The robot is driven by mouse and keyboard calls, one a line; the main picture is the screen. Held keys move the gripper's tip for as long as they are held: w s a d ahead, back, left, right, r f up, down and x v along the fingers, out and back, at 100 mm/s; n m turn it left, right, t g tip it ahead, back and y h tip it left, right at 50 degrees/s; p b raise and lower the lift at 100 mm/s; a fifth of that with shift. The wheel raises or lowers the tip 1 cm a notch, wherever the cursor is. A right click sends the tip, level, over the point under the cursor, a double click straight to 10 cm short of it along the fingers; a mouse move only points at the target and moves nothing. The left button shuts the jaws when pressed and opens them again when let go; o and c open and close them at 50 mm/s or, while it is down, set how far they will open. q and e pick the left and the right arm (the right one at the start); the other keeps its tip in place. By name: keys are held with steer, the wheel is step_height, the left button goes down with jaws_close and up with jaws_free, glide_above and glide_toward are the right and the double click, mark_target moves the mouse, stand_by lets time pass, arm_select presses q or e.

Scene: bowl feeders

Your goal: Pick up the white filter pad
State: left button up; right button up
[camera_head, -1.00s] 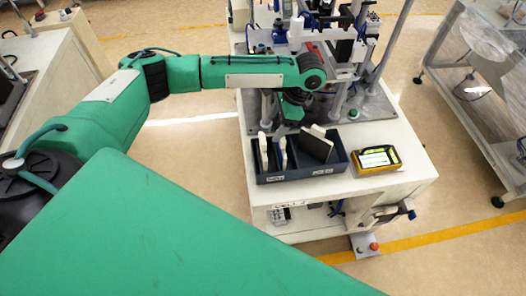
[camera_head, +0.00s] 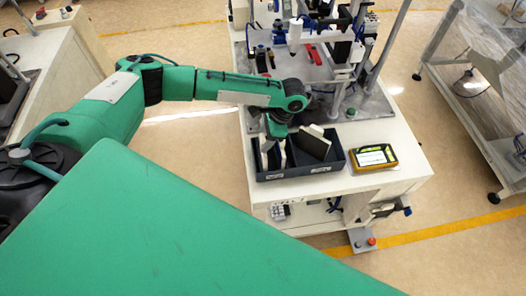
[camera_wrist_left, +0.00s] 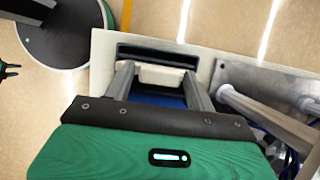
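A dark two-compartment bin (camera_head: 300,174) stands on the near part of the white workbench. White filter pads (camera_head: 264,158) stand upright in its left compartment, partly hidden by my left gripper (camera_head: 275,135). Dark pads (camera_head: 312,146) lean in the right compartment, with a pale pad behind them. In the left wrist view, my left gripper (camera_wrist_left: 158,70) is open, its two fingers on either side of a white pad (camera_wrist_left: 162,76). I cannot tell whether the fingers touch it. My right gripper is not in view.
A yellow-and-black handheld device (camera_head: 374,157) lies right of the bin on the workbench (camera_head: 395,185). Metal posts and machine parts (camera_head: 335,50) stand behind the bin. A wire-mesh cart (camera_head: 465,85) stands at the right across clear floor.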

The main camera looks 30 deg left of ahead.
arm_select(q)
steer(key=c, duration=0.9)
steer(key=shift+r, duration=0.1)
